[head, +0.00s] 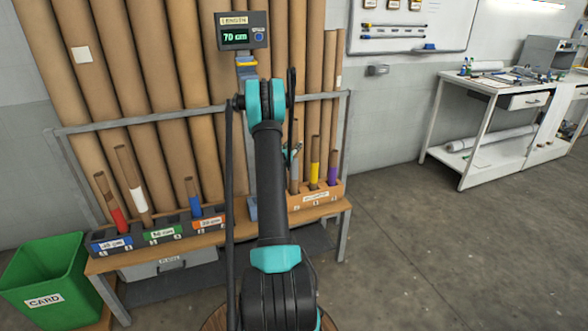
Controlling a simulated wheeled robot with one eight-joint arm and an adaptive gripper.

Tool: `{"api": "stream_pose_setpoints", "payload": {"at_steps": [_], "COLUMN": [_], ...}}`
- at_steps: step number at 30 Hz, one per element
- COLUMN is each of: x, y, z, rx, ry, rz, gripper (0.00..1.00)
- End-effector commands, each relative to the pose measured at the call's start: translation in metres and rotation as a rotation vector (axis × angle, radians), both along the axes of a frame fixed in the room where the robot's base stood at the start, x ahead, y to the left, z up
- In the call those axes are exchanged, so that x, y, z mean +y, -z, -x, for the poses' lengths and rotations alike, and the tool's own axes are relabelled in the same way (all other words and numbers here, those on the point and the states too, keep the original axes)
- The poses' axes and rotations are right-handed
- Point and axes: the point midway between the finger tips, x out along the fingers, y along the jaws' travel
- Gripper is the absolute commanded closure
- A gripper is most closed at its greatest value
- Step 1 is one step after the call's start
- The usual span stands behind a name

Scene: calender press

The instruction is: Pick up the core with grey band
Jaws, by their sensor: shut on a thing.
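The core with the grey band (294,176) stands upright at the left end of the orange rack (318,200) on the bench. Its brown top shows above my gripper. My gripper (292,154) is shut on this core, partly hidden behind my arm. The core's lower end is hidden in or behind the rack's front, so I cannot tell whether it is seated or lifted.
Cores with yellow (315,173) and purple (332,175) bands stand close to the right. Red (117,217), white (138,199) and blue (196,206) banded cores stand left. A length display (242,34) reads 70 cm. Tall tubes stand behind. A green bin (45,270) is at left.

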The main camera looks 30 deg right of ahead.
Motion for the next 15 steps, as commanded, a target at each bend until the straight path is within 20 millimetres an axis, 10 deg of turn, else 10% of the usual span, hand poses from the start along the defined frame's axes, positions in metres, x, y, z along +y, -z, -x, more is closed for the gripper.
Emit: {"api": "stream_pose_setpoints", "payload": {"at_steps": [15], "x": [-0.0001], "y": [-0.0064], "z": [-0.0002], "rx": [0.0], "ry": [0.0], "rz": [0.0], "gripper": [1.0]}}
